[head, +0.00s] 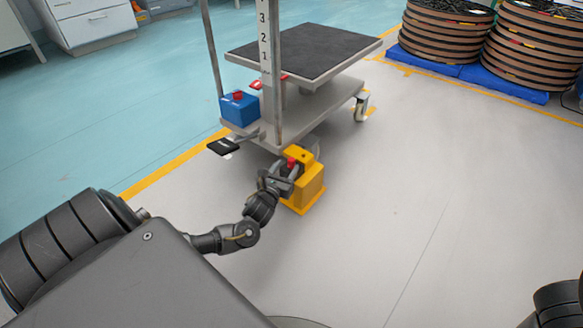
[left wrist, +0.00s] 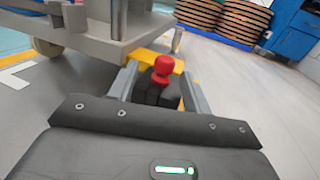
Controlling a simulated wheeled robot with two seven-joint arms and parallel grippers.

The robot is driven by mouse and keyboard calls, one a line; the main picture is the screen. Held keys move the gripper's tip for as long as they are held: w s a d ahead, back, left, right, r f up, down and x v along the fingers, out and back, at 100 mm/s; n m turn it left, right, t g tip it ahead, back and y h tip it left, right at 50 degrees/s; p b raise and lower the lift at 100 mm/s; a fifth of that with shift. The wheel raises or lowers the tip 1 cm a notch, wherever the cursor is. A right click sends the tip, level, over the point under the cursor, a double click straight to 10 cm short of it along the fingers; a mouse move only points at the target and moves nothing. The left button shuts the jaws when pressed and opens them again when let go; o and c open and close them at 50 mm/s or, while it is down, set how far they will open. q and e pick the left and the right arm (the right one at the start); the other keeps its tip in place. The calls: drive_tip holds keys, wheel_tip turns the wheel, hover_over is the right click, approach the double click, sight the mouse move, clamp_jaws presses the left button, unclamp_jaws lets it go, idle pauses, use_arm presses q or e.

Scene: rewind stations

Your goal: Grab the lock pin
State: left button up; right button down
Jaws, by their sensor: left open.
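The lock pin (left wrist: 162,69) has a red knob and stands upright on a black block on top of a yellow stand. In the head view the red knob (head: 291,163) shows at the near side of the yellow stand (head: 312,186). My left gripper (head: 284,172) is at the knob. In the left wrist view its two grey fingers (left wrist: 160,84) are apart, one on each side of the knob, with gaps visible. The fingers appear open and not touching the pin. My right gripper is not in view; only a dark part of my right arm shows at the lower right corner.
A wheeled lift cart (head: 302,52) with a dark top stands right behind the yellow stand. A blue box (head: 240,107) with a red button and a black pedal (head: 223,147) are on its left side. Stacked reels (head: 535,45) stand at the back right. The floor to the right is clear.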

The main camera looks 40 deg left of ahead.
sight(290, 165)
use_arm(q)
drive_tip(key=b+x, duration=0.2)
drive_tip(key=x, duration=0.1)
drive_tip(key=shift+w+d+f+b, duration=0.15)
drive_tip(key=shift+w+b, duration=0.1)
drive_tip(key=shift+b, duration=0.15)
drive_tip(key=shift+w, duration=0.25)
drive_tip(key=c, duration=1.1)
drive_tip(key=shift+o, duration=0.2)
drive_tip(key=shift+r, duration=0.3)
